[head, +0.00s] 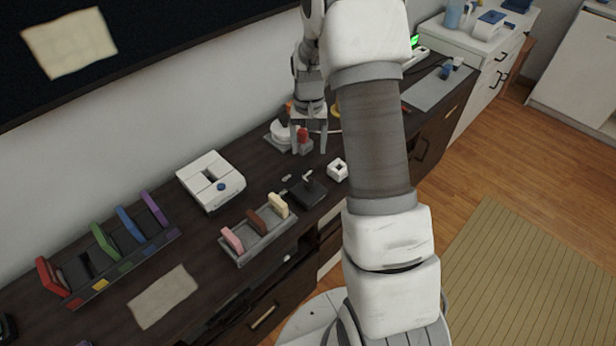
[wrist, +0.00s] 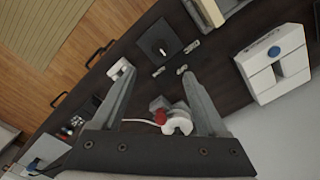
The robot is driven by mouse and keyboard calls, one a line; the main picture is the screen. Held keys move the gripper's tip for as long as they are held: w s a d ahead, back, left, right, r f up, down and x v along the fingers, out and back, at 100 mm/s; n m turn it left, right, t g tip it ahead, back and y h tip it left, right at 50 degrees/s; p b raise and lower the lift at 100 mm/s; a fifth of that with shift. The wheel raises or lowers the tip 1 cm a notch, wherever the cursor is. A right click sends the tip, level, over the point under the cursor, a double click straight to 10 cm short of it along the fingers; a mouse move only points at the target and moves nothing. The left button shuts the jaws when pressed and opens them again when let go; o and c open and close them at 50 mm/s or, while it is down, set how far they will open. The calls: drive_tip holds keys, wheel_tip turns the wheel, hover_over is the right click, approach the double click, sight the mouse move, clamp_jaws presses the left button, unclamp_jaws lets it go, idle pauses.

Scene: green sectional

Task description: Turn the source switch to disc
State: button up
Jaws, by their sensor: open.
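A black square box with a small raised lever, which looks like the source switch (head: 309,193), sits on the dark cabinet top. It also shows in the wrist view (wrist: 153,37), with small pale plates on the surface beside it. I cannot read any marking, nor tell which position the lever is in. My gripper (head: 309,150) points down behind the box in the head view, apart from it. In the wrist view my gripper (wrist: 156,77) has its fingers spread, with nothing held; the box lies beyond the fingertips.
A white box with a blue button (head: 211,182) stands left of the switch. A grey tray with upright blocks (head: 258,242) is in front. A small white cube (head: 338,169) is right of the switch. A white object with a red part (wrist: 177,122) shows between my fingers.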

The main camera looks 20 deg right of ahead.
sight(308, 182)
wheel_tip(308, 182, down, 14)
drive_tip(key=shift+r, duration=0.25)
clamp_jaws()
idle(0.4)
